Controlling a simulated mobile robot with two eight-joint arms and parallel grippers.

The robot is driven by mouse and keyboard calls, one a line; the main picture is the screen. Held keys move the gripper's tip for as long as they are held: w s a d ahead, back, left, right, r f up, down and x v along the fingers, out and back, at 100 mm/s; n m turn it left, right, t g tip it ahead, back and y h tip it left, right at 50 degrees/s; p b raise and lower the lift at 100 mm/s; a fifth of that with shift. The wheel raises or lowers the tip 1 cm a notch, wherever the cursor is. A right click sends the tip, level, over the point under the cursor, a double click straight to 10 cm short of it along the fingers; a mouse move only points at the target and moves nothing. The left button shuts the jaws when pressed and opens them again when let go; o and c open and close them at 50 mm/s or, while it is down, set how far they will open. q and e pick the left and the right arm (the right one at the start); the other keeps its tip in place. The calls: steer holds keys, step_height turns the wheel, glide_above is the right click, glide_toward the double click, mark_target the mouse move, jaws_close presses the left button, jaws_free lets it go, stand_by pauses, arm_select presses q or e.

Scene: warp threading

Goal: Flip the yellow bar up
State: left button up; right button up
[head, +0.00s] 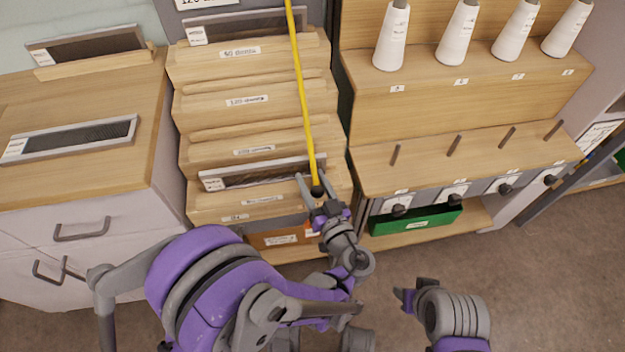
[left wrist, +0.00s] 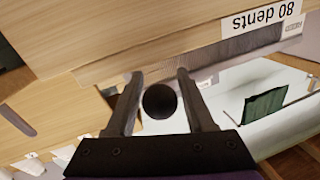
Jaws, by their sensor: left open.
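The yellow bar (head: 302,95) is a long thin rod with a black ball end (head: 317,191). In the head view it runs from the top edge down in front of the stepped wooden rack. My left gripper (head: 309,184) is open at the bar's lower end, with its fingers on either side of it. In the left wrist view the black ball end (left wrist: 160,101) shows between the two open fingers (left wrist: 157,95), with gaps visible on both sides. The yellow part is hidden there. My right gripper (head: 405,299) is at the lower right, away from the bar; its jaws are unclear.
The stepped rack (head: 250,119) has labelled steps and holds reeds (head: 262,173). White thread cones (head: 393,38) stand on a shelf to the right, above pegs and black knobs (head: 399,210). A green bin (head: 415,220) sits below. Open floor (head: 535,270) lies at lower right.

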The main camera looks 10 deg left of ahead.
arm_select(q)
jaws_close()
stand_by(1.4)
